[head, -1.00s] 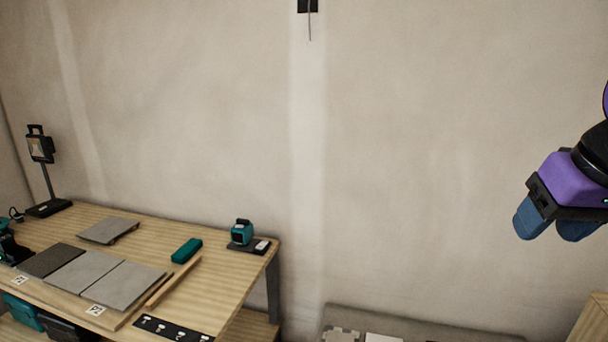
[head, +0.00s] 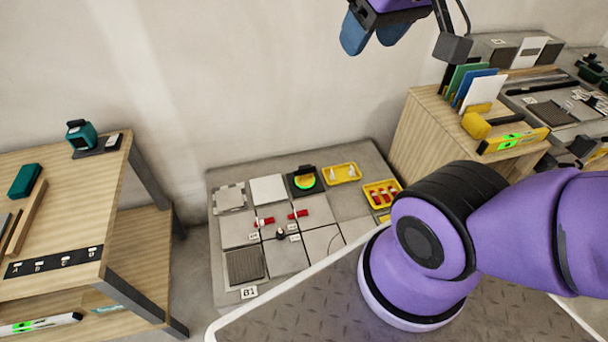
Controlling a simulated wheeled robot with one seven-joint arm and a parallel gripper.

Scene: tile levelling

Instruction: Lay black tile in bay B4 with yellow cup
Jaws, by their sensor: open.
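My gripper (head: 375,42) is at the top of the head view, with its two blue fingers apart and nothing between them. It is high above the grey low platform (head: 340,160). A black square tile (head: 294,188) lies near the back of the platform. A round yellow-green cup (head: 305,179) with a black handle sits on it. Pale grey tiles lie around it in a grid. A label reading B1 (head: 249,292) is at the front left, by a dark ribbed patch (head: 245,265). I cannot read a B4 label; my arm covers the platform's right front.
Yellow trays (head: 342,174) with small parts lie at the back right. A wooden bench (head: 75,220) stands left. A wooden cabinet (head: 425,140) with upright coloured sheets and a yellow level (head: 515,141) stands right.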

